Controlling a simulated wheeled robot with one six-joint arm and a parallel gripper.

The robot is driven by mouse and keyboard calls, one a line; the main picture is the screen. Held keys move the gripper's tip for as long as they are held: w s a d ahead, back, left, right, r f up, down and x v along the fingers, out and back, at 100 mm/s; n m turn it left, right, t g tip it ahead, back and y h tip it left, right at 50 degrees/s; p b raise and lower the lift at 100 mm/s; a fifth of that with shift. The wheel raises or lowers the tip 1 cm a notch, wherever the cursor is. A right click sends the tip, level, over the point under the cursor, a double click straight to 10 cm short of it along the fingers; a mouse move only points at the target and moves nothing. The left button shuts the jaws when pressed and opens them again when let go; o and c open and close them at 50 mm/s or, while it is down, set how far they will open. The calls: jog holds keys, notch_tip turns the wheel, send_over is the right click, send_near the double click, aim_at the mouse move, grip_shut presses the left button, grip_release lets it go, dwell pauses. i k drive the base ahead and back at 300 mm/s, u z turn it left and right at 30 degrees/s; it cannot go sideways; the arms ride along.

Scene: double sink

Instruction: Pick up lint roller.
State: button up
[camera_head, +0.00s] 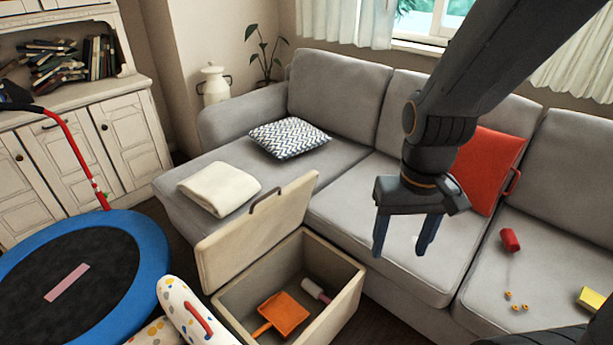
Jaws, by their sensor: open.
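The lint roller (316,291) looks like a white cylinder with a pink end. It lies inside an open cream storage box (350,291), toward its back right wall, beside an orange dustpan-like item (283,314). My gripper (405,250) hangs with its two fingers pointing down, apart and empty. In the picture it is above and to the right of the box, in front of the grey sofa seat. The lint roller is in plain view, though its far end lies close to the box wall.
The box's lid (252,232) stands raised at its back left. The grey sofa (345,185) fills the back and right, with a red cushion (489,170), a red cylinder (510,240) and small orange bits. A blue-rimmed trampoline (152,255) and a dotted white item (190,312) are left.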

aim_at(308, 285)
jog(key=u, duration=0.05)
jog(key=k, duration=1)
jog(key=z, duration=1.3)
jog(key=i, duration=1.15)
jog(key=u, duration=2.05)
jog(key=i, duration=0.5)
jog(key=z, duration=0.05)
